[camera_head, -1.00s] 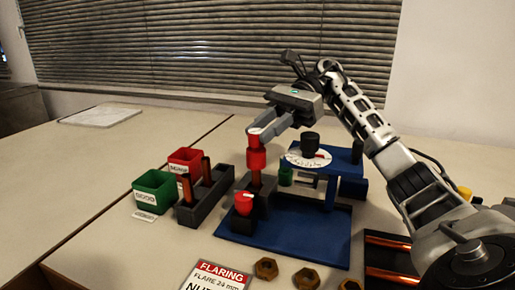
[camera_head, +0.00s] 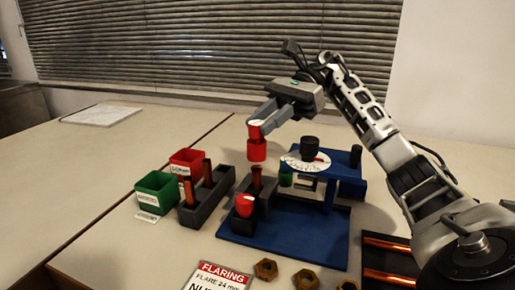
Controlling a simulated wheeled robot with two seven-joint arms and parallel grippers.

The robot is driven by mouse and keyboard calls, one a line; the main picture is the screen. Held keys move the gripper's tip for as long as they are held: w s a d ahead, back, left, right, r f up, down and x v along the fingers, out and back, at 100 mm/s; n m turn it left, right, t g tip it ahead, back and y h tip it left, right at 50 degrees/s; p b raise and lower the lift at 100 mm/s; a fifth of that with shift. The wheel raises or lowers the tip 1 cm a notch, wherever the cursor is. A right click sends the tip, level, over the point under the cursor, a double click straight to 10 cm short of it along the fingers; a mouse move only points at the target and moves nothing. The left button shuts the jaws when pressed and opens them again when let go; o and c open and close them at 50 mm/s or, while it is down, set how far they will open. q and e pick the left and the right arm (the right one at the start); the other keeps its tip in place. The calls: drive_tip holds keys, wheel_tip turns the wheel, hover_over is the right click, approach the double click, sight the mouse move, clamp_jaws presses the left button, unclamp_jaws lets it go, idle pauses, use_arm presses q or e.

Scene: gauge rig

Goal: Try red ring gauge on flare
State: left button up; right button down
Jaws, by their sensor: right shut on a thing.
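My right gripper (camera_head: 257,130) is shut on the red ring gauge (camera_head: 257,151). It holds the gauge upright in the air above a copper tube (camera_head: 257,179), with a gap between the two. The tube stands upright in a dark grey holder (camera_head: 264,202) on the blue base of the rig. The flare at the tube's top is too small to make out clearly. My left gripper is not in view.
A red part (camera_head: 245,203) sits on the rig's front corner. A blue stand (camera_head: 346,169) with a dial (camera_head: 303,162) and a green piece (camera_head: 286,179) are at right. A rack (camera_head: 207,198) with copper tubes, green bin (camera_head: 157,190) and red bin (camera_head: 187,160) stand left. Nuts (camera_head: 265,269) lie in front.

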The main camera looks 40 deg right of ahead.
wheel_tip(320, 180, up, 4)
drive_tip(key=p, duration=0.2)
drive_tip(key=shift+f+p, duration=0.2)
drive_tip(key=shift+p, duration=0.1)
idle(0.6)
